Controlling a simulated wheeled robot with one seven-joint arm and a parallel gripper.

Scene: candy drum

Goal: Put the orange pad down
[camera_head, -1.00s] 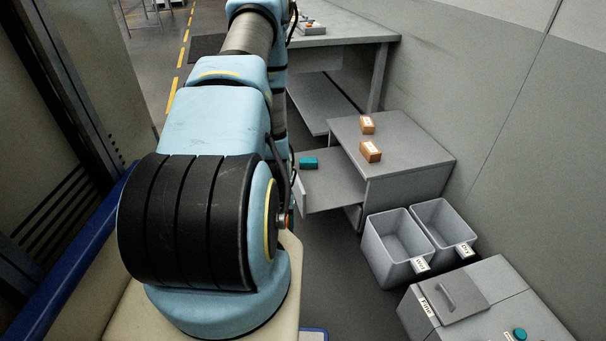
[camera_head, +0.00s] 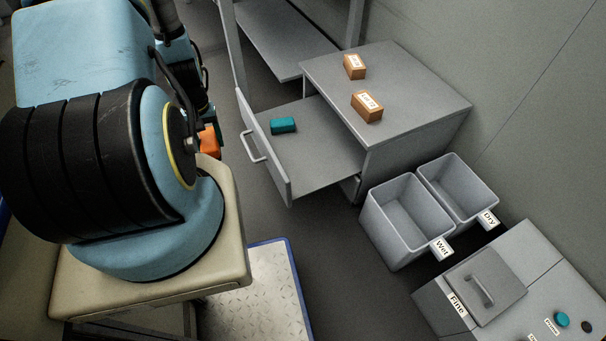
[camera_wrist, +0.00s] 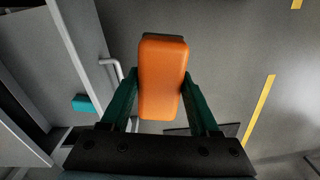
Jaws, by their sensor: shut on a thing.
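The orange pad (camera_wrist: 162,80) is a rounded block with a dark layer along its far edge. In the wrist view my gripper (camera_wrist: 160,92) is shut on it, with one green finger on each side. In the head view a small part of the orange pad (camera_head: 209,141) shows beside my arm, left of the open drawer. Most of my gripper is hidden behind my arm there. The pad is held in the air over the floor, apart from the drawer.
A teal block (camera_head: 283,125) lies in the open drawer (camera_head: 318,150) of a grey cabinet (camera_head: 420,85). Two orange-brown labelled boxes (camera_head: 367,106) (camera_head: 354,67) stand on top. Bins marked Wet (camera_head: 408,222) and Dry (camera_head: 458,190) stand beside it. A unit marked Fine (camera_head: 485,285) is lower right.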

